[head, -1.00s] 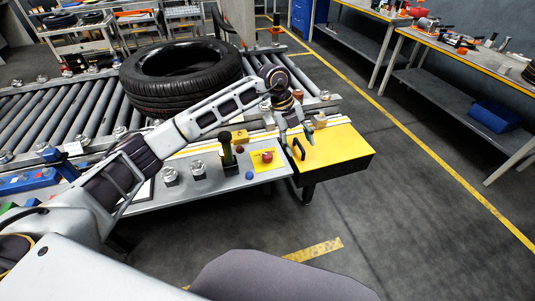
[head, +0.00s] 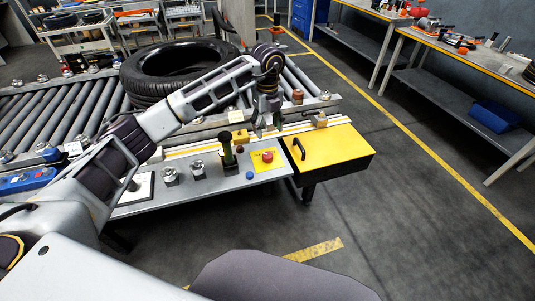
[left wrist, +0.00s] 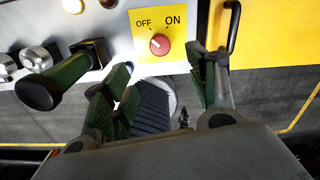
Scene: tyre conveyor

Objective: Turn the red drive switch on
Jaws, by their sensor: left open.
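The red drive switch (head: 267,156) is a round red knob on a yellow plate (head: 257,166) on the grey control panel. In the left wrist view the red knob (left wrist: 160,46) sits below the words OFF and ON, with a small pale mark at its upper left, on the OFF side. My left gripper (head: 266,129) is open and empty, pointing down just above and behind the switch in the head view. In the left wrist view its green-padded fingers (left wrist: 162,72) are spread, with the knob between and beyond their tips. My right gripper is not in view.
A green-and-black lever (head: 227,152) stands left of the switch, and a blue button (head: 249,175) is below it. A yellow cover (head: 335,150) with a black handle (head: 299,148) is to the right. A large tyre (head: 160,85) lies on the roller conveyor behind my arm.

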